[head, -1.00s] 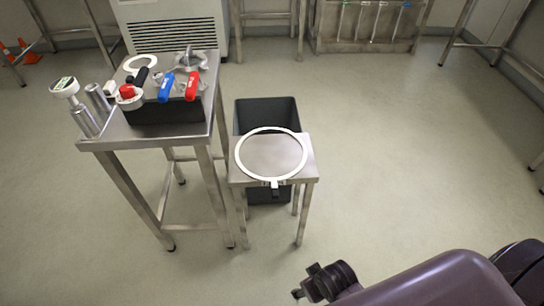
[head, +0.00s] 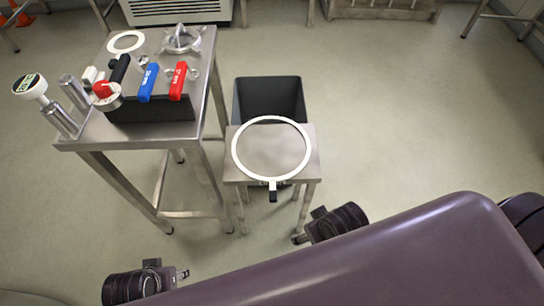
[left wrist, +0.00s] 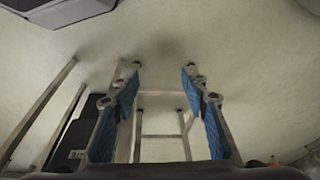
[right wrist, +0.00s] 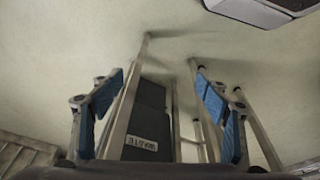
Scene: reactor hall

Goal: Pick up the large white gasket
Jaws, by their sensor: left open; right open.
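The large white gasket (head: 236,163) is a thin ring lying flat on the small steel stool (head: 232,180) in the head view. A black tab (head: 273,194) shows at the ring's near edge. My right gripper (head: 297,239) is below and right of the stool in the head view, apart from it. In the right wrist view my right gripper (right wrist: 160,92) is open and empty, with blue finger pads. My left gripper (head: 185,273) is at the bottom left of the head view. In the left wrist view my left gripper (left wrist: 158,90) is open and empty.
A taller steel table (head: 95,135) at left holds a valve block with blue (head: 149,83) and red (head: 179,81) handles, a smaller white ring (head: 112,48) and a gauge (head: 29,85). A dark bin (head: 268,97) stands behind the stool. Floor to the right is clear.

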